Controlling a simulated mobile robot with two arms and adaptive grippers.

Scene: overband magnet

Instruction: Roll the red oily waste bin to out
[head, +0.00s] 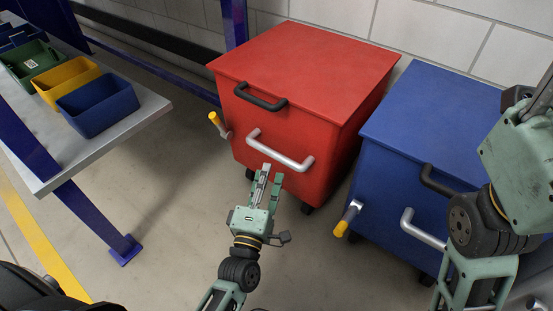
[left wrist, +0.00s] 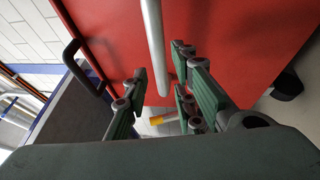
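The red oily waste bin (head: 302,60) stands on the floor in the middle of the head view, its lid shut. On its front are a black lid handle (head: 262,102), a silver push handle (head: 282,152) and a yellow-tipped lever (head: 214,118). My left gripper (head: 266,174) is open just in front of the silver handle's left part. In the left wrist view its fingers (left wrist: 160,75) stand apart, with an end of the silver bar (left wrist: 154,40) in line with the gap; contact cannot be told. My right gripper's body (head: 520,150) shows at the right edge, its fingertips cut off.
A blue bin (head: 430,105) with similar handles stands close to the right of the red bin. A tiled wall is behind. A bench (head: 135,118) with coloured boxes (head: 97,104) stands at left. Floor is free between bench and red bin.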

